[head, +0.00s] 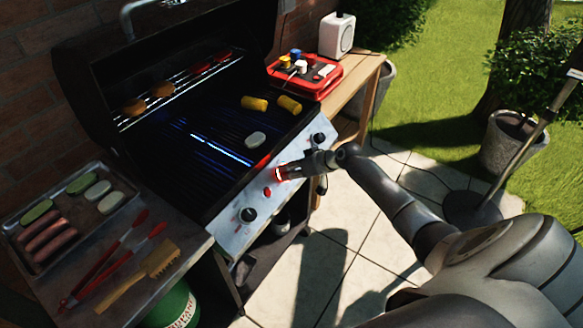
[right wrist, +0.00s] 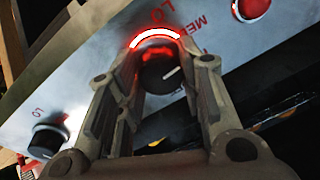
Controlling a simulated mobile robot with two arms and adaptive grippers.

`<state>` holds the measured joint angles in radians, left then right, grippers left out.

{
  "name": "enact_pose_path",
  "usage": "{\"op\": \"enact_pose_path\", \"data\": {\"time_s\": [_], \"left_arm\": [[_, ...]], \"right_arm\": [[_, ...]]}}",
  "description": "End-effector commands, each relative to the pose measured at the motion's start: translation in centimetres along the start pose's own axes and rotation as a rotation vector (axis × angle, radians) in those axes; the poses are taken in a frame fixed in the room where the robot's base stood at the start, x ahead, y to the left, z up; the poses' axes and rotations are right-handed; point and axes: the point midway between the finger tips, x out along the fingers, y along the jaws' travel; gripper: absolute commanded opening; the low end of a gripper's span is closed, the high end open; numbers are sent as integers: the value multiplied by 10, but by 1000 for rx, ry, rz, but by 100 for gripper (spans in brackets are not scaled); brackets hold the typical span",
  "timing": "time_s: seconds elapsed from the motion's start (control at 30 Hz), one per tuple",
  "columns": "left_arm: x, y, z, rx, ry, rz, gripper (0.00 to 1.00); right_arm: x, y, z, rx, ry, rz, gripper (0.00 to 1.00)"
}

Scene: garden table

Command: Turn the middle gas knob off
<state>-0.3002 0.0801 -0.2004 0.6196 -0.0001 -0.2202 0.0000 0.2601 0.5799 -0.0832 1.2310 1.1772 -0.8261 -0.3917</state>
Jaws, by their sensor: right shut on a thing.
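The gas grill's sloped metal front panel (head: 229,234) carries a row of black knobs. My right gripper (head: 287,172) is at the middle of the panel, its fingers against the middle gas knob. In the right wrist view the middle knob (right wrist: 162,78) sits between my two fingers, which are shut on its sides. Its white mark points up and to the right. A red-lit ring (right wrist: 155,37) glows around the knob, with red "LO" and "ME…" lettering near it. In the head view my gripper mostly covers this knob. My left gripper is not in view.
The near knob (head: 248,214) and far knob (head: 319,138) flank it; a red button (head: 267,192) is close by. Blue burner light shows under the grate. A food tray (head: 20,253) and tongs (head: 95,271) lie left.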

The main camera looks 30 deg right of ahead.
Motion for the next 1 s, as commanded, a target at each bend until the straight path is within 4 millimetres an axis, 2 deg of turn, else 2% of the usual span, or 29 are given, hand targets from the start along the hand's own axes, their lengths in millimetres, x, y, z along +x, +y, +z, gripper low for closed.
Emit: {"op": "enact_pose_path", "data": {"time_s": [1.0], "left_arm": [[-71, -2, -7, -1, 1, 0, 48]], "right_arm": [[-2, -2, 1, 966, 68, 45, 11]]}}
